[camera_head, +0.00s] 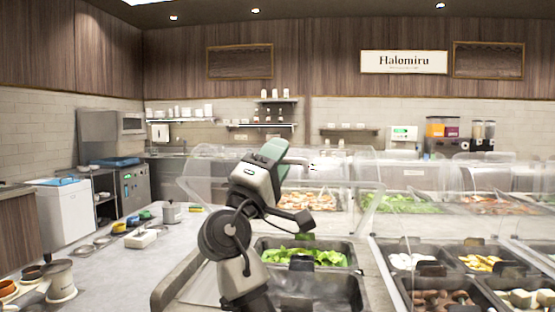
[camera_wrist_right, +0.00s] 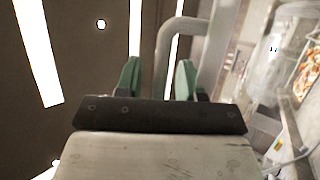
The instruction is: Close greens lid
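Leafy greens (camera_head: 300,255) fill a dark pan in the near counter well, uncovered from above. A clear raised lid (camera_head: 205,185) stands behind and left of that well, partly hidden by my right arm. My right gripper (camera_head: 272,150) is raised high in front of the clear panels, with its green fingers pointing up. In the right wrist view the fingers (camera_wrist_right: 158,80) are apart, and a grey bent bar (camera_wrist_right: 165,45) runs up between or just beyond them. I cannot tell whether they touch it.
More clear covers (camera_head: 410,170) stand over food pans along the back and right. A dark pan (camera_head: 305,288) sits just in front of the greens. The counter at left holds a white tray (camera_head: 141,239), a metal pot (camera_head: 171,212) and small bowls.

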